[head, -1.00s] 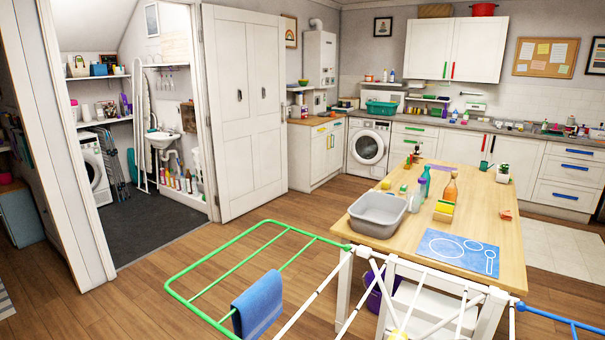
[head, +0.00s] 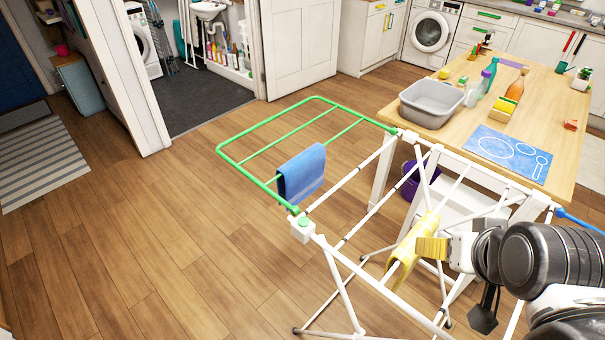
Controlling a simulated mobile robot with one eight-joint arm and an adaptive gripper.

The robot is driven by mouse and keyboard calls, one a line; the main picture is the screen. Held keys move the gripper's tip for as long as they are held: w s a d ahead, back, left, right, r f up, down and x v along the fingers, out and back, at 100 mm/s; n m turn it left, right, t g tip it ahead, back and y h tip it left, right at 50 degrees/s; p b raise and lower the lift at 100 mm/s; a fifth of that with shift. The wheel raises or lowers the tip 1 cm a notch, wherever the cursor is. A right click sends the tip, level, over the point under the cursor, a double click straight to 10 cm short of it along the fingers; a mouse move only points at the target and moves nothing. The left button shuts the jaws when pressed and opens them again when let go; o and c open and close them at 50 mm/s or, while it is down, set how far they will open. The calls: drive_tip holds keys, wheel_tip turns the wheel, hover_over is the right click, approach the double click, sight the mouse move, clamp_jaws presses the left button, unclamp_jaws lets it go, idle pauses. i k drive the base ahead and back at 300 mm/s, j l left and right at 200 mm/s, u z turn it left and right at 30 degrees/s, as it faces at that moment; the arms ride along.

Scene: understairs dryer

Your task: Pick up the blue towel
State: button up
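The blue towel (head: 302,173) hangs folded over a rail of the green-framed wing of the drying rack (head: 232,160). The wing sticks out on the left side of the rack. My gripper (head: 455,250) is at the lower right, over the white part of the rack and well to the right of the towel, apart from it. A yellow cloth (head: 404,258) hangs on the white rails beside it. I cannot tell whether my gripper touches this cloth, and its finger opening is not clear.
A wooden table (head: 545,165) with a grey basin (head: 432,100), bottles and a blue mat (head: 508,151) stands behind the rack. A purple bucket (head: 420,182) is under it. The wooden floor (head: 190,240) left of the rack is clear. A striped rug (head: 45,165) lies far left.

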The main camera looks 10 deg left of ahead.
sight(302, 175)
drive_tip(key=i+j, duration=0.15)
drive_tip(key=j, duration=0.25)
drive_tip(key=i+j, duration=0.15)
drive_tip(key=j, duration=0.2)
drive_tip(key=i+j, duration=0.1)
drive_tip(key=j, duration=0.3)
drive_tip(key=i+j, duration=0.15)
drive_tip(key=j, duration=0.2)
drive_tip(key=i+j, duration=0.15)
drive_tip(key=j, duration=0.25)
drive_tip(key=i+j, duration=0.15)
drive_tip(key=j, duration=0.2)
